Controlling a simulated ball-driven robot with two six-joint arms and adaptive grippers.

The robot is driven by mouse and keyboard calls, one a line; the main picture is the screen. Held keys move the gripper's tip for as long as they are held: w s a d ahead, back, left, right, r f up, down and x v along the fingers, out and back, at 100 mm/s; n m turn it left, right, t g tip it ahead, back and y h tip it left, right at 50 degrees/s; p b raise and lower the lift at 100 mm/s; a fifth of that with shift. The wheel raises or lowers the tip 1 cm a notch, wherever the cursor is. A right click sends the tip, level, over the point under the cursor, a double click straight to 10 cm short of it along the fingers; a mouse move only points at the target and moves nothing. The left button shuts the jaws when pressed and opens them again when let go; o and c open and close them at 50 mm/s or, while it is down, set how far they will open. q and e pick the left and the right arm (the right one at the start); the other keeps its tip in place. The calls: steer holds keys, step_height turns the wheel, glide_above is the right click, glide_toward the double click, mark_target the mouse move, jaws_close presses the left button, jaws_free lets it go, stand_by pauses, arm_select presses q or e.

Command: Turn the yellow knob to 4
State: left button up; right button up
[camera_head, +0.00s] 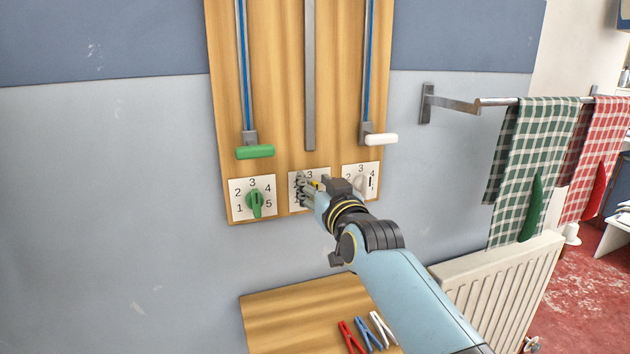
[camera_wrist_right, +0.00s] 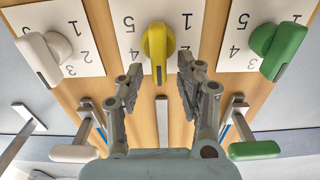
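The yellow knob (camera_wrist_right: 158,48) sits on the middle white dial card (camera_wrist_right: 127,34), seen upside down in the right wrist view. Its handle looks about upright, with the dark line towards the bottom of the picture; 1, 2, 4 and 5 show around it. In the head view only a bit of yellow shows behind my gripper, with the 3 above it. My right gripper (camera_wrist_right: 160,70) is open, one finger on each side of the knob's near end, with gaps visible. It also shows in the head view (camera_head: 314,186). My left gripper is not in view.
A green knob (camera_head: 255,203) and a white knob (camera_head: 360,184) flank the middle dial. A green slider handle (camera_head: 255,152) and a white one (camera_head: 381,139) sit above. Pegs (camera_head: 367,334) lie on a wooden shelf (camera_head: 290,315) below. A towel rail (camera_head: 455,103) stands out at right.

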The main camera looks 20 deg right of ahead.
steer(key=shift+w, duration=0.45)
steer(key=shift+c, duration=0.4)
steer(key=shift+a, duration=0.2)
jaws_close()
